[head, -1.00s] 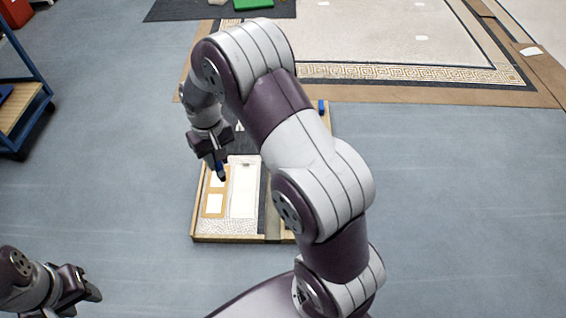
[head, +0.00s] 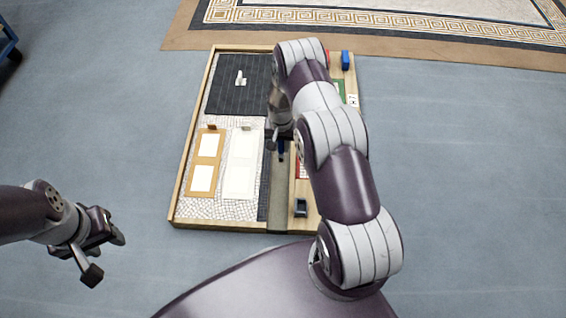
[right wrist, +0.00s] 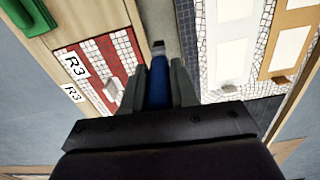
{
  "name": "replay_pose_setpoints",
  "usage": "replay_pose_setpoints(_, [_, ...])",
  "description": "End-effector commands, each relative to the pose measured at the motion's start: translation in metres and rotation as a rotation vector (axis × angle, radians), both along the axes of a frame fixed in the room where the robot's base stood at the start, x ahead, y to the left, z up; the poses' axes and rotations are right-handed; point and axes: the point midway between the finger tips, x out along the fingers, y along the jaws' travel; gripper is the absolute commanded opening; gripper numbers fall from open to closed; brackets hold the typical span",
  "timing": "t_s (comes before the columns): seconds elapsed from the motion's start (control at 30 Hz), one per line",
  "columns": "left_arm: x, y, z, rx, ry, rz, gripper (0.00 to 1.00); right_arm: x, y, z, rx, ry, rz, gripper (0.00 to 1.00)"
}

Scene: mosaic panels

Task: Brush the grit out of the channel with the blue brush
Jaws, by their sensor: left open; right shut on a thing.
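The blue brush (head: 281,149) is held by my right gripper (head: 282,133) over the channel (head: 279,200), a grey-brown strip running down the board. In the right wrist view the brush (right wrist: 158,90) stands between the two fingers of the right gripper (right wrist: 160,80), its grey tip pointing along the channel (right wrist: 166,18). I cannot tell whether the tip touches the channel floor. No grit can be made out, and my arm hides part of the channel. My left gripper (head: 104,252) is open and empty, left of the board over the floor.
The wood-framed board (head: 176,190) holds a white panel (head: 242,165), a tan-framed panel (head: 206,165) and a dark panel (head: 228,98). Right of the channel are a small dark box (head: 300,207), a blue object (head: 345,60) and a red mosaic (right wrist: 92,75).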

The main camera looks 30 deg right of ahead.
Motion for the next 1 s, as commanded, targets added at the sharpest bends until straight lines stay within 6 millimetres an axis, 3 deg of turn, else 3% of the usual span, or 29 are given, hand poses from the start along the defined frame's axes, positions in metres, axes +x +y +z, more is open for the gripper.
replay_pose_setpoints(0.03, [0.0,0.0,-0.013,0.0,-0.001,0.0,0.43,0.0,-0.003,-0.018,-0.001,-0.003,-0.014,0.0])
replay_pose_setpoints(0.27, [0.0,0.0,-0.021,0.0,-0.001,0.0,0.43,-0.002,-0.006,-0.034,0.0,-0.002,-0.033,0.0])
replay_pose_setpoints(0.6, [0.0,0.0,-0.059,0.0,-0.001,0.0,0.43,-0.002,-0.005,-0.077,-0.001,-0.001,-0.031,0.0])
replay_pose_setpoints(1.0, [0.0,0.0,-0.065,0.0,-0.001,0.0,0.43,-0.002,-0.005,-0.084,0.0,-0.002,-0.03,0.0])
